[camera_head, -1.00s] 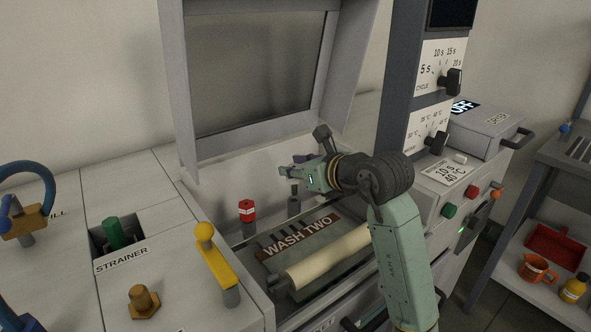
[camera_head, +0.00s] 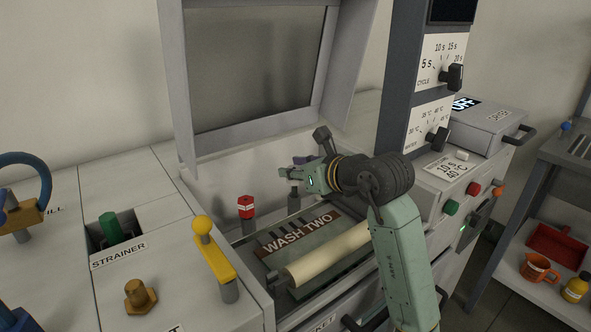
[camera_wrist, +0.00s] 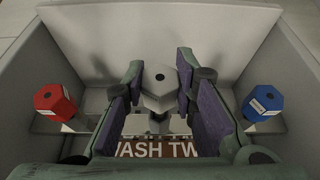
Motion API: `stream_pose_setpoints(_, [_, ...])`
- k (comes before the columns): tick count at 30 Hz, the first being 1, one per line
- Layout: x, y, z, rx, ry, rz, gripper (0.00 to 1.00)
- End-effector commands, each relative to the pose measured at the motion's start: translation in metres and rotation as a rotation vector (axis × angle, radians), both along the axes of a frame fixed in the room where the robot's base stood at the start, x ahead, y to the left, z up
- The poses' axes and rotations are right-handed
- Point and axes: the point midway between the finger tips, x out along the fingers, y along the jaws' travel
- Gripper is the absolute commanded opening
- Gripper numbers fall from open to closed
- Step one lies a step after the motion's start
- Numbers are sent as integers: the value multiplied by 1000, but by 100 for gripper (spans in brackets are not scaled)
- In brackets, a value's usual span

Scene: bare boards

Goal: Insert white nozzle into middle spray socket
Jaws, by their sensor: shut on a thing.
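The white nozzle (camera_wrist: 158,88), a pale hexagonal cap with a dark hole on top, is upright between the two fingers of my gripper (camera_wrist: 160,92) in the wrist view. My gripper is shut on it. A grey post (camera_wrist: 158,122) shows just below the nozzle, at the middle of the spray bar; I cannot tell whether the nozzle is seated in it. In the head view, my gripper (camera_head: 302,172) is over this post (camera_head: 294,201), and the nozzle is hard to make out.
A red nozzle (camera_wrist: 54,101) stands left on the bar and a blue nozzle (camera_wrist: 262,103) stands right, both apart from my fingers. The red one also shows in the head view (camera_head: 246,207). The "WASH TWO" basin (camera_head: 262,283) has a cream roller (camera_head: 326,256). The raised lid (camera_head: 330,75) stands behind.

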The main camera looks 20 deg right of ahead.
Motion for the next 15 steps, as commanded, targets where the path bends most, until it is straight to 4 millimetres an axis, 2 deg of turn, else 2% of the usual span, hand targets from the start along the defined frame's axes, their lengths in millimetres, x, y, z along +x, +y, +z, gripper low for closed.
stream_pose_setpoints(15, [0, 0, -14, 0, 0, 0, 0])
